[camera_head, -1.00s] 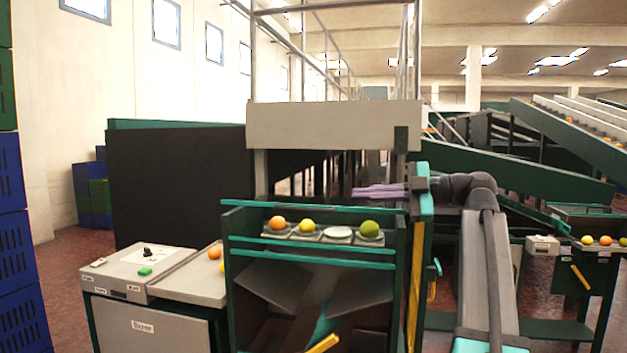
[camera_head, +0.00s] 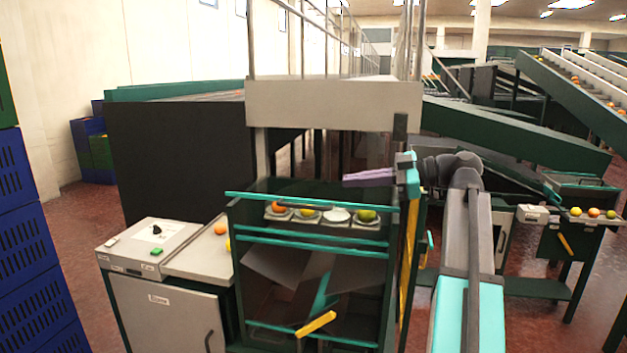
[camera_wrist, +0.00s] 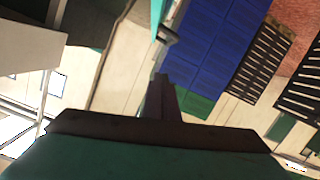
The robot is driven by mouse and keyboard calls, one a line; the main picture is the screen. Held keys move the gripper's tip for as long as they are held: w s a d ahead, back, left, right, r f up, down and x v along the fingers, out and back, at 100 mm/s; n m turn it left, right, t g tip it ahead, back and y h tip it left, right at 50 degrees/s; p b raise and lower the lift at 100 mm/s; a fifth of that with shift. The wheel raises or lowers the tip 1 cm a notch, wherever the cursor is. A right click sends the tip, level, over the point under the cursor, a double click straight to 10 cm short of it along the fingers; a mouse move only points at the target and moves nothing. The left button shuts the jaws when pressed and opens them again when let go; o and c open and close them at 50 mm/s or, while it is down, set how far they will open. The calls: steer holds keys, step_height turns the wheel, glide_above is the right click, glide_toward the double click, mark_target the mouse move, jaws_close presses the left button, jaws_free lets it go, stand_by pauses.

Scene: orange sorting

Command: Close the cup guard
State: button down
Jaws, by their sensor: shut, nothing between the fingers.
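A row of cups stands near the top of the green sorting stand, holding an orange fruit (camera_head: 278,209), a yellowish fruit (camera_head: 308,212) and a green fruit (camera_head: 367,215). One white cup (camera_head: 337,215) looks empty. A teal bar (camera_head: 262,197) runs across above the cups, with a dark handle-like piece below it; it looks like the edge of the cup guard, but its full shape and angle are unclear. My gripper (camera_head: 345,178) is shut and empty, above the right end of the row, fingers pointing left. The wrist view shows its dark fingers (camera_wrist: 161,85), with no cups visible.
A white beam (camera_head: 330,104) spans behind. Blue crates (camera_head: 30,250) stand at far left. A second station (camera_head: 570,240) is at right.

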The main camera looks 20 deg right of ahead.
steer(key=m+p, duration=0.1)
steer(key=p, duration=0.1)
steer(key=a+r+m+p, duration=0.1)
steer(key=p, duration=0.1)
steer(key=shift+s+r, duration=0.15)
steer(key=shift+r, duration=0.15)
steer(key=shift+f, duration=0.1)
steer(key=p, duration=0.4)
glide_above(313, 206)
steer(key=shift+s+d+f, duration=0.1)
steer(key=shift+s+f, duration=0.1)
steer(key=shift+f, duration=0.8)
steer(key=shift+w+f, duration=0.15)
steer(key=shift+f, duration=0.2)
steer(key=shift+w+f+p, duration=0.1)
steer(key=shift+f+p, duration=0.85)
steer(key=shift+f, duration=0.9)
steer(key=shift+f, duration=0.1)
